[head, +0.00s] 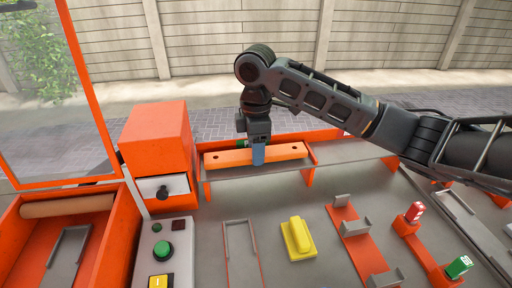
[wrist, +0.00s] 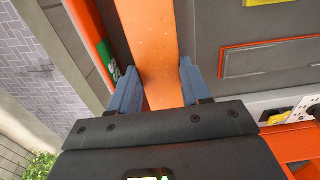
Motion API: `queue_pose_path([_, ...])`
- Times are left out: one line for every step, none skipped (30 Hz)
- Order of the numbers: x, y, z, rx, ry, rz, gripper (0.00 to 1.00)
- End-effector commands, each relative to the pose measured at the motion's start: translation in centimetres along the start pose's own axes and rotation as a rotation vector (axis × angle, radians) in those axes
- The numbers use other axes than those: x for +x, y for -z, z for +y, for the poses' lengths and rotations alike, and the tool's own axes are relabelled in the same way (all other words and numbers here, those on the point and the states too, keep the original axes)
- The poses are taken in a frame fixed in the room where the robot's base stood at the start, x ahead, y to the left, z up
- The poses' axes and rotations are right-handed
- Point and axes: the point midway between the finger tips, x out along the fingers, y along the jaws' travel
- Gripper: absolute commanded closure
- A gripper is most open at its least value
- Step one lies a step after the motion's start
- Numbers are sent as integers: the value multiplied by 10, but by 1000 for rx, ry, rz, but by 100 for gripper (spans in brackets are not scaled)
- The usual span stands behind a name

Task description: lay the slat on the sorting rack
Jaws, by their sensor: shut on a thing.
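The slat is a flat orange bar with a dark hole near each end (head: 224,158). In the head view it lies lengthwise along a low grey shelf with orange ends (head: 232,173), which looks like the sorting rack. I cannot tell whether the slat touches the shelf or hangs just above it. My gripper (head: 258,155) points down, its blue fingers shut on the slat around its middle. In the wrist view the slat (wrist: 150,45) runs between both fingertips (wrist: 157,85). The fingers hide a short part of it.
In front lie a yellow block (head: 298,238), an orange bracketed holder (head: 350,225), and red (head: 414,212) and green (head: 459,266) pieces. A green item (wrist: 108,62) sits beside the slat.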

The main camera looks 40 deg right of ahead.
Motion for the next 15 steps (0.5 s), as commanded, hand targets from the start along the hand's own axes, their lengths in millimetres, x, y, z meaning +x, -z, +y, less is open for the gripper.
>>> queue_pose_path([1, 0, 0, 0, 0, 1, 97])
queue_pose_path([2, 0, 0, 0, 0, 1, 97])
queue_pose_path([3, 0, 0, 0, 0, 1, 97])
queue_pose_path([3, 0, 0, 0, 0, 1, 97])
queue_pose_path([4, 0, 0, 0, 0, 1, 97])
queue_pose_path([4, 0, 0, 0, 0, 1, 97])
queue_pose_path([5, 0, 0, 0, 0, 1, 97])
queue_pose_path([6, 0, 0, 0, 0, 1, 97])
queue_pose_path([6, 0, 0, 0, 0, 1, 97])
queue_pose_path([7, 0, 0, 0, 0, 1, 97])
queue_pose_path([7, 0, 0, 0, 0, 1, 97])
queue_pose_path([8, 0, 0, 0, 0, 1, 97])
queue_pose_path([9, 0, 0, 0, 0, 1, 97])
queue_pose_path([9, 0, 0, 0, 0, 1, 97])
queue_pose_path([10, 0, 0, 0, 0, 1, 97])
